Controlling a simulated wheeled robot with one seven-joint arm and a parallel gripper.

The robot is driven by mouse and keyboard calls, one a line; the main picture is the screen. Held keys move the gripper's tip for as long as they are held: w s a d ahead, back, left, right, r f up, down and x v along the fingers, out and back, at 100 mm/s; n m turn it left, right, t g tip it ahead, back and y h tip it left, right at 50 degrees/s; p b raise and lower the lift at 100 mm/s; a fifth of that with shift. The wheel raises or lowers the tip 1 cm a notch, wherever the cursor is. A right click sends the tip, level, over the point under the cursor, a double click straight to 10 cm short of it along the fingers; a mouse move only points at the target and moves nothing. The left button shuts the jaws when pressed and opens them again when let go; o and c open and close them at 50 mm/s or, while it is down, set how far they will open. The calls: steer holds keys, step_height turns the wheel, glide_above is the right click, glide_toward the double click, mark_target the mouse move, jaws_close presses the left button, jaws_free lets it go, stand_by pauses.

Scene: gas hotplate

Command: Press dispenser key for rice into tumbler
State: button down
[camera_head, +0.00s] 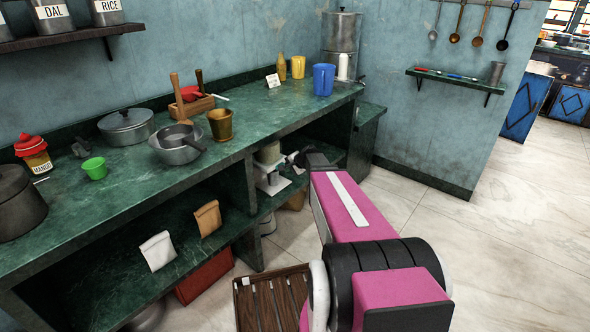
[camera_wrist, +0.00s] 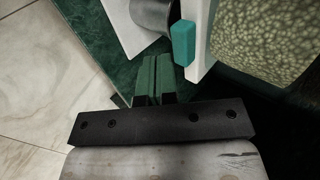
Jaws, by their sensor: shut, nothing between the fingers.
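In the wrist view, a teal key (camera_wrist: 183,43) sticks out from the white dispenser body (camera_wrist: 203,30). A clear hopper (camera_wrist: 268,38) with pale grains is to its right. A metal tumbler (camera_wrist: 153,14), cut by the top edge, stands left of the key on a white base. My gripper (camera_wrist: 153,72) is shut and empty, its tips just below and left of the key; I cannot tell whether they touch it. In the head view, the dispenser (camera_head: 268,154) stands under the counter, partly hidden by my arm.
The green counter (camera_head: 240,125) lies above the dispenser and bears a metal pot (camera_head: 127,127), a bowl and a blue jug (camera_head: 324,79). A brown slatted crate (camera_head: 270,300) stands on the floor beside my arm. The tiled floor at right is clear.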

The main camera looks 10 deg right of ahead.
steer(key=shift+w+a, duration=0.5)
steer(key=shift+w, duration=0.15)
steer(key=shift+w+a, duration=0.55)
steer(key=shift+w, duration=0.2)
steer(key=s+d+f+v, duration=0.1)
steer(key=f+v, duration=0.1)
steer(key=v, duration=1.1)
steer(key=shift+s, duration=0.4)
stand_by(0.5)
